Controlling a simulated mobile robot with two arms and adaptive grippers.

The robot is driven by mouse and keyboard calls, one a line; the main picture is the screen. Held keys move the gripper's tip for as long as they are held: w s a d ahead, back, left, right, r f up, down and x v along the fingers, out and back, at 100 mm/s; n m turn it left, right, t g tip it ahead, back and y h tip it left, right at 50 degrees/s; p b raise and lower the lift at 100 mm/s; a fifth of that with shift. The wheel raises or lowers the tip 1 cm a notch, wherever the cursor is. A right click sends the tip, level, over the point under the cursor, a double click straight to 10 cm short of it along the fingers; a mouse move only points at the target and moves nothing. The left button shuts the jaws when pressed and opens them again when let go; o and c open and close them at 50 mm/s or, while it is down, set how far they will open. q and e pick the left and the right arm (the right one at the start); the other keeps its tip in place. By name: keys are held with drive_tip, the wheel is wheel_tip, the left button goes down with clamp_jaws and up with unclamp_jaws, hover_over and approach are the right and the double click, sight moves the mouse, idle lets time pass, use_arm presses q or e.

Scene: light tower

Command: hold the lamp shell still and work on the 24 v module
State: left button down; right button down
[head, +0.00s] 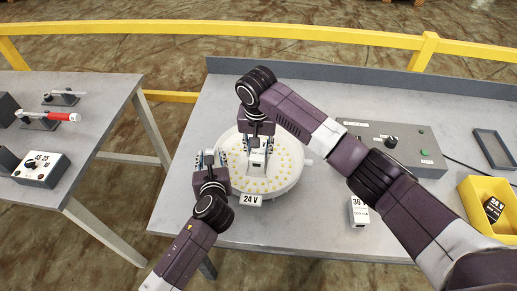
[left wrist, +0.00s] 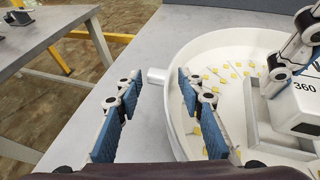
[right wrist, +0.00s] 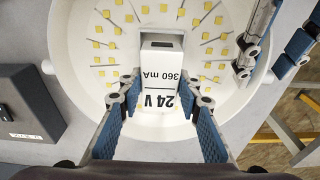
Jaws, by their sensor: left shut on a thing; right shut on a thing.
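The round white lamp shell (head: 285,183) lies open side up on the table, dotted with yellow LED squares. My left gripper (head: 211,165) is shut on its left rim; in the left wrist view (left wrist: 158,92) the fingers stand on either side of the rim wall. The white 24 V module (right wrist: 160,75), marked 24 V 360 mA, stands in the middle of the shell. My right gripper (right wrist: 160,100) is shut on it, one finger on each side. A grey square holder (left wrist: 262,130) surrounds its foot; how deep it sits is hidden.
A small 24 V plate (head: 251,200) is at the shell's front. A white 36 V module (head: 358,213), a grey control box (head: 365,131), a black frame (head: 494,149) and a yellow bin (head: 474,212) holding a black 24 V piece stand right. A side table (head: 90,105) is left.

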sight(258, 153)
use_arm(q)
drive_tip(key=shift+s+f, duration=0.1)
drive_tip(key=shift+f, duration=0.05)
use_arm(e)
drive_tip(key=shift+f, duration=1.05)
drive_tip(key=c, duration=1.3)
unclamp_jaws()
drive_tip(key=shift+f, duration=0.1)
drive_tip(key=r, duration=0.4)
drive_tip(key=s+r, duration=0.1)
drive_tip(key=r, duration=0.7)
drive_tip(key=shift+s+a, duration=0.1)
drive_tip(key=shift+s, duration=0.15)
use_arm(q)
drive_tip(key=c, duration=1.2)
unclamp_jaws()
